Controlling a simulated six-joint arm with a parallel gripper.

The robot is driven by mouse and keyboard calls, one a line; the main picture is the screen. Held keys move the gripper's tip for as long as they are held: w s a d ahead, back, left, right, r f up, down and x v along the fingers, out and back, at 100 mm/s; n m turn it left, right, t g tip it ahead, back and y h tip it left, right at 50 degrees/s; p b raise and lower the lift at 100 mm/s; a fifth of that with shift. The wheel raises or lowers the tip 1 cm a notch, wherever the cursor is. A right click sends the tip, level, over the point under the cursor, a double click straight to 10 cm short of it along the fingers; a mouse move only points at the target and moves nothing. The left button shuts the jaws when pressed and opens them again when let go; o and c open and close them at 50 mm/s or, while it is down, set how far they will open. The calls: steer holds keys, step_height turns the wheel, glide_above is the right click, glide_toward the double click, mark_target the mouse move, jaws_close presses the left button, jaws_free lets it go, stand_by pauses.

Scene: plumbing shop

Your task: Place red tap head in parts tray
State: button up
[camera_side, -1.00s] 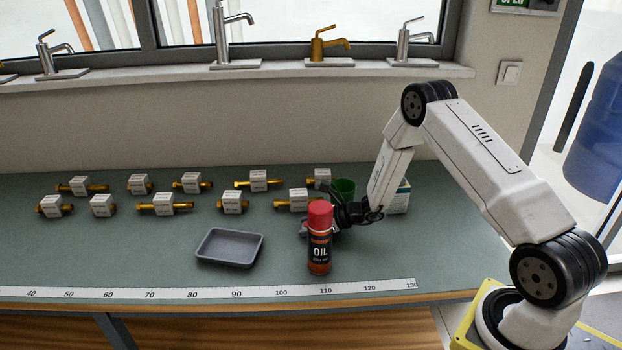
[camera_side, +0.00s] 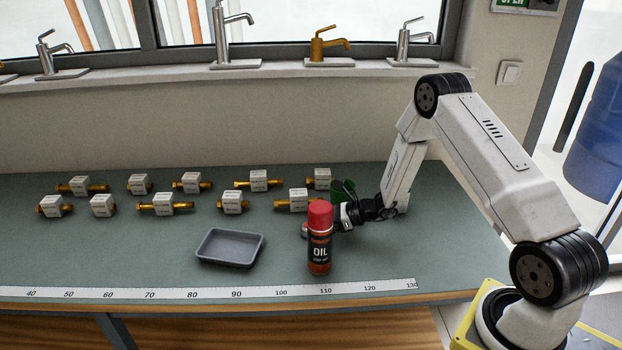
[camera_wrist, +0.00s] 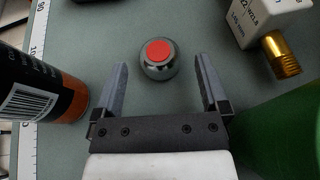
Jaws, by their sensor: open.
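The red tap head (camera_wrist: 158,60) is a small round grey knob with a red disc on top. It stands on the bench between the finger ends of my gripper (camera_wrist: 162,72) in the wrist view, with a gap on each side. My gripper is open and empty. In the side view the tap head (camera_side: 304,230) is mostly hidden behind the oil can. My gripper (camera_side: 343,208) is just right of it there, partly hidden too. The parts tray (camera_side: 226,264) is a shallow grey tray, empty, left of the oil can.
The red-capped oil can (camera_side: 319,242) stands close in front of my gripper; it also shows at left in the wrist view (camera_wrist: 38,95). A green cup (camera_wrist: 285,135) stands close on the other side. Several brass fittings with white tags (camera_side: 232,203) lie behind the tray.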

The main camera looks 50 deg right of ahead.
steer(key=shift+v, duration=2.15)
steer(key=shift+o, duration=0.4)
steer(key=shift+w, duration=0.1)
